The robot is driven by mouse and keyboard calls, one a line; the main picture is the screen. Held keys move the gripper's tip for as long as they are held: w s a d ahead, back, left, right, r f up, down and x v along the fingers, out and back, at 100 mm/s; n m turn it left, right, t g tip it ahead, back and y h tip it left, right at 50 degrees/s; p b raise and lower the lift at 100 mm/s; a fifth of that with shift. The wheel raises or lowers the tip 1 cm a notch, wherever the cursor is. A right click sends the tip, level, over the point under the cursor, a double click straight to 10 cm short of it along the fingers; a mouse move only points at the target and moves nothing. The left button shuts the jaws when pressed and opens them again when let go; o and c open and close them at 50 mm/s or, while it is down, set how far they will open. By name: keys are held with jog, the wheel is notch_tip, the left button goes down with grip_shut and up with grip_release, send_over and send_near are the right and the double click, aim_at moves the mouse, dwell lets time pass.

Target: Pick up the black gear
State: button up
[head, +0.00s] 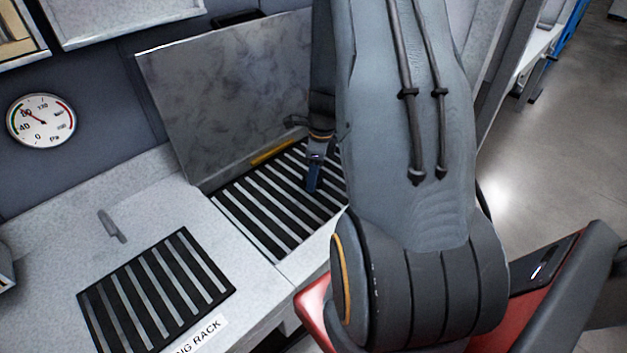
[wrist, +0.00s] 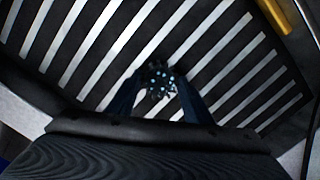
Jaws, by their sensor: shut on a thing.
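The black gear (wrist: 160,77) shows in the wrist view as a small dark round thing with pale bluish spots, between the blue fingers of my gripper (wrist: 157,90). My gripper is shut on it, above the black-and-silver slatted rack. In the head view my gripper (head: 313,178) points down over the rear slatted rack (head: 262,212). I cannot make out the gear in the head view. How high it is above the slats is hard to tell.
A tall grey panel (head: 225,95) stands behind the rear rack, with a yellow strip (head: 272,151) at its foot. A second slatted rack (head: 155,290) and a grey handle-like piece (head: 112,227) are on the left worktop. A round gauge (head: 41,120) hangs on the wall.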

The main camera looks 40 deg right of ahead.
jog(key=shift+r, duration=0.1)
jog(key=shift+c, duration=0.2)
notch_tip(320, 180, up, 10)
jog(key=b, duration=0.1)
jog(key=shift+b, duration=0.4)
